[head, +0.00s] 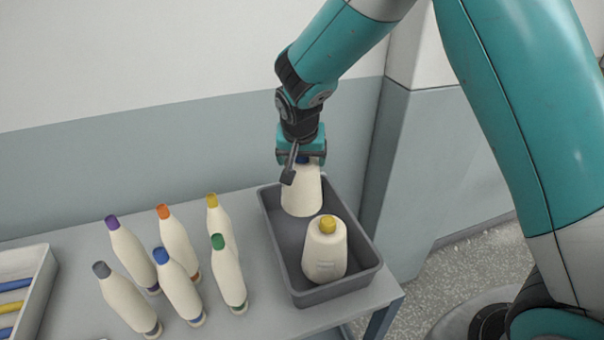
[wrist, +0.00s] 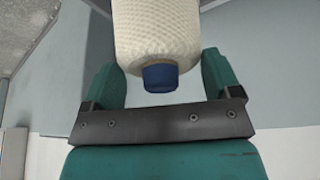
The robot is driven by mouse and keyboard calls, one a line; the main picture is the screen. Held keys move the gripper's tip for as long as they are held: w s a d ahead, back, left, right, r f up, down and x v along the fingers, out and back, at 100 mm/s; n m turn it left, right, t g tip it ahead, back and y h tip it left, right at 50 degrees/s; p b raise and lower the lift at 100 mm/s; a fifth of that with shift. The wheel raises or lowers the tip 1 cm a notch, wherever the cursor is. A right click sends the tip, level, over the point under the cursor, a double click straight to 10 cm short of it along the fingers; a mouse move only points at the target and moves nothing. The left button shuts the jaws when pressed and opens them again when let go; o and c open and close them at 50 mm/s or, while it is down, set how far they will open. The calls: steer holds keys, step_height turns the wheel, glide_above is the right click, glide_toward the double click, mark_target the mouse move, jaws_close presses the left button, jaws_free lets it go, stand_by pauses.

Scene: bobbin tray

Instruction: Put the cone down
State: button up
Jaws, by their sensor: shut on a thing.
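A cream yarn cone (head: 301,193) with a blue tip is in my gripper (head: 301,160), upright at the back of the grey tray (head: 339,291). In the wrist view the cone (wrist: 156,35) and its blue tip (wrist: 160,78) sit between the two green fingers of my gripper (wrist: 160,82). My gripper is shut on this cone near its top. I cannot tell whether its base touches the tray floor. A second cone with a yellow tip (head: 325,252) stands in the front part of the tray, close to the held one.
Several cones with purple, orange, yellow, blue, green and grey tips stand on the table (head: 75,250) left of the tray; one is the purple-tipped cone (head: 132,255). A pale box (head: 40,300) with coloured rods is at the far left. A wall rises behind the table.

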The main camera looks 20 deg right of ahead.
mark_target(302, 178)
steer(key=shift+f+p, duration=0.7)
steer(key=shift+f, duration=2.55)
steer(key=o, duration=1.3)
steer(key=s+b+v, duration=0.1)
steer(key=b+v, duration=0.3)
steer(key=v, duration=0.8)
steer(key=s+a+r+n+g+y, duration=0.1)
steer(key=s+n, duration=0.3)
steer(key=s, duration=0.5)
steer(key=s+r+n+g+y, duration=0.1)
steer(key=s+r+n+y, duration=0.2)
steer(key=s, duration=0.5)
steer(key=s+a+r+n+g+y, duration=0.1)
steer(key=s+r+n+g+y, duration=0.1)
steer(key=s, duration=0.7)
steer(key=shift+s+a+r+n, duration=0.2)
steer(key=shift+r+n, duration=0.1)
steer(key=shift+n, duration=0.35)
steer(key=shift+s+a+r+n, duration=0.1)
steer(key=shift+a+r+n, duration=0.15)
steer(key=shift+n, duration=0.4)
